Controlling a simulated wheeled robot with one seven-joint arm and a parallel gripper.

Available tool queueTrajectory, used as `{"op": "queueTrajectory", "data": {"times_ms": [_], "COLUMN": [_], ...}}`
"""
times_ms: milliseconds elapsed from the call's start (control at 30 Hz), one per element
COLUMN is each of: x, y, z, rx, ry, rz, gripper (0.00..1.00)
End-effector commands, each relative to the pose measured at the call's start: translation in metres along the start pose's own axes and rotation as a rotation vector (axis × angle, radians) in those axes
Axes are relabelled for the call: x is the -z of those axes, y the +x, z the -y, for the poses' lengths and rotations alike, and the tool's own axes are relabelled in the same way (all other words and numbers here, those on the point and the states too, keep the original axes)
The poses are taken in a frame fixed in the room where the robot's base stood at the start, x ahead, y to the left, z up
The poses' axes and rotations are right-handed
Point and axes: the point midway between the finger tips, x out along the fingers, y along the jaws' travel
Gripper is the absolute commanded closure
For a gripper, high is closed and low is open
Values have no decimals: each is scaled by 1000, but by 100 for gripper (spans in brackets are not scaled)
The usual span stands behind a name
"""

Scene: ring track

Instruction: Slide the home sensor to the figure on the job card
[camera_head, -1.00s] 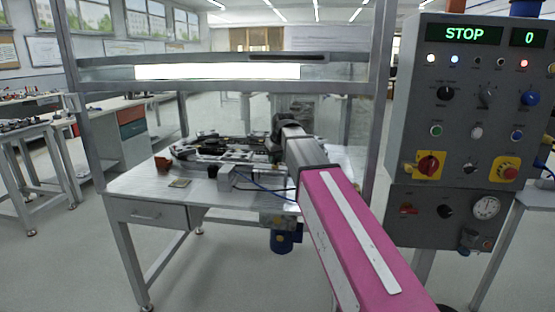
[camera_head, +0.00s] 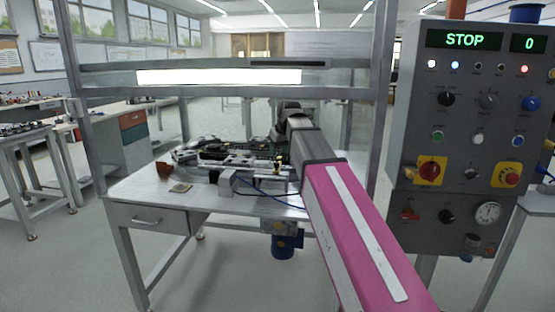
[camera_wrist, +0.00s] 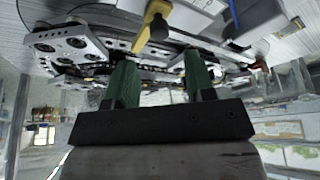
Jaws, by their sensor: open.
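My gripper shows in the wrist view (camera_wrist: 160,82), its two green fingers apart with nothing held between them. They are in front of the ring track (camera_wrist: 95,45), a grey metal frame with round rollers and slotted rails. A yellow part (camera_wrist: 152,24) stands at the track beyond the fingers; I cannot tell whether it is the home sensor. In the head view the track (camera_head: 235,156) lies on the workbench, and my arm reaches over its right side, hiding my gripper. I cannot make out the job card for certain; a small flat tan piece (camera_head: 181,188) lies near the bench's front edge.
The bench (camera_head: 130,188) has a metal frame with a lit lamp (camera_head: 220,76) above it. A grey control panel (camera_head: 470,130) stands at right, showing STOP and 0. A small brown container (camera_head: 163,169) sits on the bench's left. A blue motor (camera_head: 284,246) hangs below.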

Motion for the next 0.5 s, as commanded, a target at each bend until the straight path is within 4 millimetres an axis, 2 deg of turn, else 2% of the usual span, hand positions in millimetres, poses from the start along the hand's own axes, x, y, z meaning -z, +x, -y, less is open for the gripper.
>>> {"op": "queueTrajectory", "data": {"times_ms": [100,200,500], "x": [0,0,0], "y": [-18,-27,-38], "z": [0,0,0], "rx": [0,0,0], "ry": [0,0,0], "rz": [-2,-1,0], "gripper": [50,50,50]}}
